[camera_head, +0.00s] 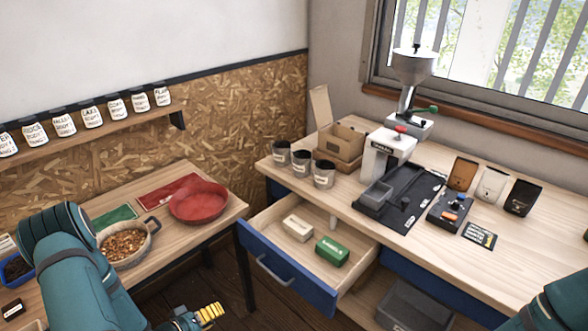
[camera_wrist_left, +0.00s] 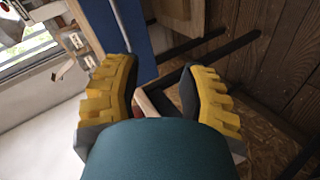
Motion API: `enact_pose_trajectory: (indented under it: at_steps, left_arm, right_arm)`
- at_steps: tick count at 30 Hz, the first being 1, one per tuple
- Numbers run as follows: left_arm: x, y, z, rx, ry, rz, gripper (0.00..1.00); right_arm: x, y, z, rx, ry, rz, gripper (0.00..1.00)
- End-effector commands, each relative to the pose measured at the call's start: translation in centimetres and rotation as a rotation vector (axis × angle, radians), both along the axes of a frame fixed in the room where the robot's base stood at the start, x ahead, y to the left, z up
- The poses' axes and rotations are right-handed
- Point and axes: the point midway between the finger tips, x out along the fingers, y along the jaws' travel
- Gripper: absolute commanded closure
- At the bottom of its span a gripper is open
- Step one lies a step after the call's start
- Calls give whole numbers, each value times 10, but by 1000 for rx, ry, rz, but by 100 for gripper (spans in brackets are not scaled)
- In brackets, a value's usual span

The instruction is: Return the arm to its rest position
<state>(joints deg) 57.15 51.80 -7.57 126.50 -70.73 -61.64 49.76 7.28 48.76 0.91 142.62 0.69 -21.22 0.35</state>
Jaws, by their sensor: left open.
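My left arm (camera_head: 75,265) comes in from the left in the head view, over the left table's near edge. My left gripper (camera_head: 208,314) is at the bottom of that view, low in front of the open drawer, and only its yellow finger pads show clearly. In the left wrist view my left gripper (camera_wrist_left: 160,88) has its two yellow-padded fingers spread apart, with nothing held between them. A piece of my right arm (camera_head: 560,303) shows at the bottom right of the head view. The right gripper is out of view.
A blue-fronted drawer (camera_head: 285,278) stands open, holding a white box (camera_head: 297,228) and a green box (camera_head: 331,252). The left table (camera_head: 172,240) carries a red bowl (camera_head: 198,203) and a pan of beans (camera_head: 125,246). Bare floor (camera_head: 200,283) lies between table and drawer.

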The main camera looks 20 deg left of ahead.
Motion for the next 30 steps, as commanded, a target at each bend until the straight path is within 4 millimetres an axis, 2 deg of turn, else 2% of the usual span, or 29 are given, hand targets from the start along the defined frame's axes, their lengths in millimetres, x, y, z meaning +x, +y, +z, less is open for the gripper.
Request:
enact_pose_trajectory:
  at_steps: [1, 3, 8, 11, 15, 18, 23, 30]
  left_arm:
    - [19, -22, 1, 40, 28, -37, 59]
    - [36, -48, -1, 104, 82, -78, 59]
    - [54, -115, -2, 227, 218, -210, 59]
    - [51, -161, 1, 294, 306, -315, 59]
    - [29, -219, 8, 363, 426, -475, 59]
    - [10, -249, 14, 396, 491, -573, 59]
    - [-12, -275, 21, 421, 553, -668, 59]
    - [-17, -280, 22, 425, 569, -687, 59]
  right_arm:
    - [0, 0, -1, 0, 0, 0, 36]
    - [0, 0, -1, 0, 0, 0, 36]
    - [0, 0, -2, 0, 1, 0, 36]
    - [0, 0, -2, 0, 1, 0, 36]
    - [-1, 0, -3, 0, 2, 1, 36]
    - [-1, 0, -3, 0, 2, 1, 36]
    - [-1, 0, -3, 0, 3, 1, 36]
    - [-1, 0, -3, 0, 3, 1, 36]
